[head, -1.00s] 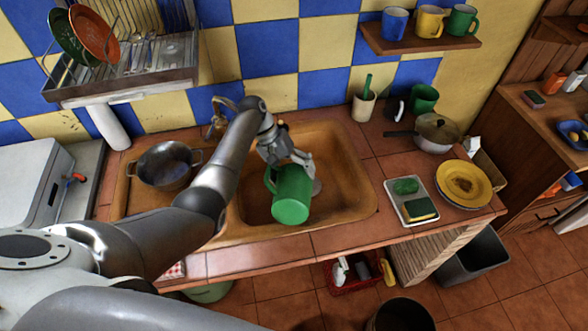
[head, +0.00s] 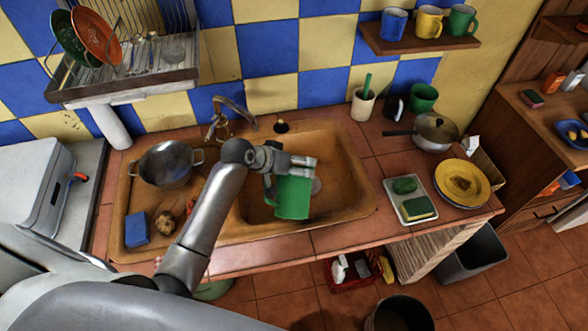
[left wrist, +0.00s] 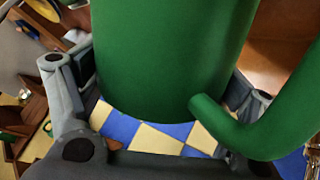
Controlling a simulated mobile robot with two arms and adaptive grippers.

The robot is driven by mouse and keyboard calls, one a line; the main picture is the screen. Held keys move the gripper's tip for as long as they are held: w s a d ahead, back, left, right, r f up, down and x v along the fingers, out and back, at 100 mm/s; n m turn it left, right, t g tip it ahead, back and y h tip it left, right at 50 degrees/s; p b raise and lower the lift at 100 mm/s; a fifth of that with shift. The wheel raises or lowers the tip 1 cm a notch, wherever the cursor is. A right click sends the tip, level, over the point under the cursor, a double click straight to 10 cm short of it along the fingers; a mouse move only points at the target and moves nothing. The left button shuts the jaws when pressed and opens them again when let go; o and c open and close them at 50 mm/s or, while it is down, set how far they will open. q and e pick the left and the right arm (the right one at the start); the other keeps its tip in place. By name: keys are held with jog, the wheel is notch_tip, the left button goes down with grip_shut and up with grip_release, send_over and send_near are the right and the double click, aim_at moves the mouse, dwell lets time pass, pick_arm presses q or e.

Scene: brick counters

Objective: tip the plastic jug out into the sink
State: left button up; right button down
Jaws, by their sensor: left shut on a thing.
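The green plastic jug (head: 292,200) is over the right basin of the brown sink (head: 345,185), its handle toward the left. My left gripper (head: 302,165) is shut on the jug, near its upper end in the head view. In the left wrist view the jug (left wrist: 165,60) fills the middle between the two fingers, with its handle at the right. I cannot see the jug's mouth or any contents, and its exact tilt is hard to tell. The jug partly hides the drain. My right gripper is not in view.
A metal pot (head: 166,165), a blue sponge (head: 137,229) and a potato (head: 165,224) are at the sink's left side. The tap (head: 222,120) stands behind the sink. A tray (head: 415,217) with a sponge and a yellow plate (head: 462,183) lie on the right counter.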

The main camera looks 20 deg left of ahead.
aim_at(294, 178)
pick_arm(q)
notch_tip(294, 178, up, 4)
jog(key=m+t+b, duration=0.2)
jog(key=t+b, duration=0.2)
jog(key=b, duration=0.3)
jog(key=m+t+b, duration=0.1)
jog(key=t+b, duration=0.4)
jog(key=b, duration=0.2)
jog(key=shift+m, duration=0.4)
jog(key=shift+r+t, duration=0.4)
jog(key=shift+r, duration=0.1)
jog(key=shift+n+y, duration=0.4)
jog(key=shift+y, duration=0.3)
jog(key=s, duration=0.1)
jog(key=s+d, duration=0.1)
jog(key=s, duration=0.1)
jog(key=s+d, duration=0.1)
jog(key=shift+s+f, duration=0.35)
jog(key=shift+s, duration=0.05)
jog(key=s, duration=0.2)
jog(key=s+n+y, duration=0.1)
jog(key=s, duration=0.1)
jog(key=s+r+y, duration=0.1)
jog(key=shift+s+a+r, duration=0.1)
jog(key=shift+s+a, duration=0.05)
jog(key=shift+s, duration=0.25)
jog(key=shift+s+a+n+y, duration=0.15)
jog(key=shift+n+y, duration=0.15)
jog(key=shift+y, duration=0.1)
